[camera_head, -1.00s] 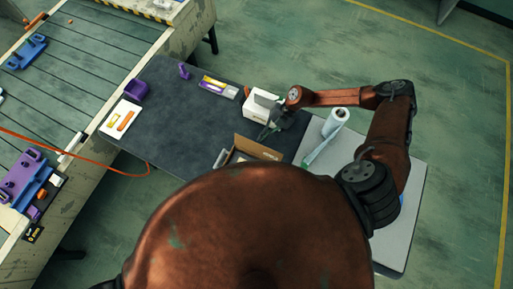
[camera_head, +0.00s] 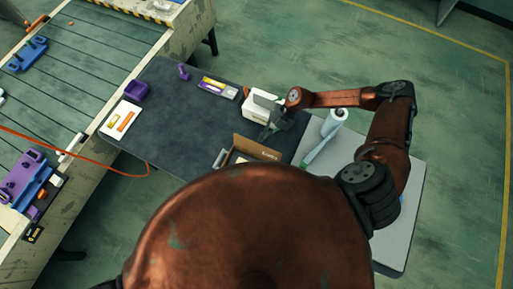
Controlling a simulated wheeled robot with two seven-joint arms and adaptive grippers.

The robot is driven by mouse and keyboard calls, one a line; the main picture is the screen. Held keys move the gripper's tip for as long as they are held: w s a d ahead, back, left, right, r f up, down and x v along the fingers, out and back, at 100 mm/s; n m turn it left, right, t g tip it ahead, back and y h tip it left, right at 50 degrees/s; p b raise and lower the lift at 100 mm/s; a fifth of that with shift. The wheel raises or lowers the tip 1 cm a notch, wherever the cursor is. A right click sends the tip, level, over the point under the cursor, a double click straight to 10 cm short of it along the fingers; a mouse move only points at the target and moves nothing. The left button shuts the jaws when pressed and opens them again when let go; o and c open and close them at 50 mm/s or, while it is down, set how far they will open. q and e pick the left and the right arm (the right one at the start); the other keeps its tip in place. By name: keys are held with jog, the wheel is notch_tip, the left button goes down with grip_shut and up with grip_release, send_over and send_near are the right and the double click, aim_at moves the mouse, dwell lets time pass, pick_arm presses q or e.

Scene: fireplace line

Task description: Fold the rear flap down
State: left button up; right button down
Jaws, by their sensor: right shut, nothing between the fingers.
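An open cardboard box (camera_head: 257,149) stands at the front edge of the dark table mat, and its rear flap is raised. My own body hides most of the box's near side. My right gripper (camera_head: 266,134) is shut and empty, just behind and above the raised flap. I cannot tell whether it touches the flap. My left gripper is not in view.
A white box (camera_head: 259,106) stands right behind the gripper. A purple holder (camera_head: 136,90), a tray (camera_head: 218,87) and a white card (camera_head: 121,119) lie on the dark table (camera_head: 185,125). A conveyor (camera_head: 75,75) runs at left.

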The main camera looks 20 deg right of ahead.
jog(key=shift+s+a+r+p, duration=0.15)
jog(key=shift+s+a+p, duration=0.3)
jog(key=shift+p, duration=0.05)
pick_arm(q)
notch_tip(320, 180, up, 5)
jog(key=p, duration=0.4)
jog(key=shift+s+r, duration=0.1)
pick_arm(e)
jog(key=s+a, duration=0.3)
jog(key=a, duration=0.1)
jog(key=shift+s+a+f, duration=0.1)
jog(key=shift+s+f, duration=0.1)
jog(key=shift+s, duration=0.2)
jog(key=shift+s+a+f, duration=0.25)
jog(key=shift+a+f, duration=0.05)
jog(key=shift+f, duration=0.15)
jog(key=shift+s+a+f, duration=0.25)
jog(key=shift+a+f, duration=0.05)
jog(key=shift+f, duration=0.25)
